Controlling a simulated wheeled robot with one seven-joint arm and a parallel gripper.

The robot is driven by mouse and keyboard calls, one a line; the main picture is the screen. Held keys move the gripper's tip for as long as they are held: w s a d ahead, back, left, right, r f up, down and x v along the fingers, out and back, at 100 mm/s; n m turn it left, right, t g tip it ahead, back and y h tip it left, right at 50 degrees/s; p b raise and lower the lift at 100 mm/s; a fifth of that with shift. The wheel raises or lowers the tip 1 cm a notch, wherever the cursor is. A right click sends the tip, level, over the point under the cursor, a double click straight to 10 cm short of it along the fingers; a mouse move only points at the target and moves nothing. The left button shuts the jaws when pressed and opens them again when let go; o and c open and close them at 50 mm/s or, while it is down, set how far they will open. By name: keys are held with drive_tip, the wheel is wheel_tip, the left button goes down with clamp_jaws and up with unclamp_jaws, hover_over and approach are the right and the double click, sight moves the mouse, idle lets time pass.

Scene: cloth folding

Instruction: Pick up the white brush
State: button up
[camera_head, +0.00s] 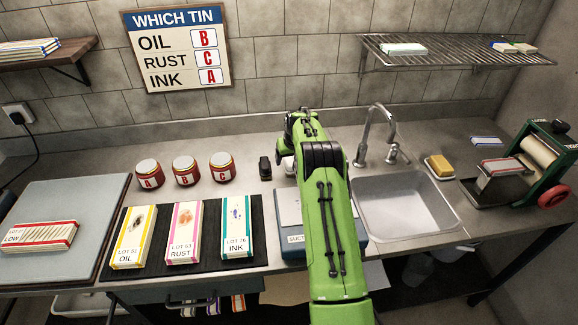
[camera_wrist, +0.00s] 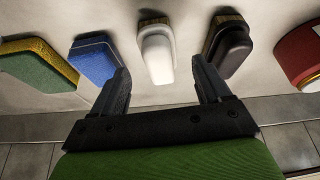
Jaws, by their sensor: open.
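The white brush (camera_wrist: 157,55) has a smooth white top and tan bristles. In the wrist view it lies on the counter between and just beyond my gripper's fingertips. My gripper (camera_wrist: 162,80) is open and empty, with one finger to either side of the brush's line and no visible contact. In the head view the white brush (camera_head: 289,165) is partly hidden by my green arm, and my fingers are hidden there too.
A black brush (camera_wrist: 232,42) lies close beside the white one, near one finger. Red tins (camera_head: 185,170), a sink (camera_head: 405,208) and a tap (camera_head: 378,130) stand around on the counter.

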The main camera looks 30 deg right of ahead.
sight(289, 160)
drive_tip(key=x, duration=0.3)
drive_tip(key=shift+w+f, duration=0.2)
drive_tip(key=shift+s+r, duration=0.15)
drive_tip(key=shift+c, duration=0.2)
drive_tip(key=c, duration=1.1)
wheel_tip(289, 160, up, 10)
drive_tip(key=shift+p, duration=0.7)
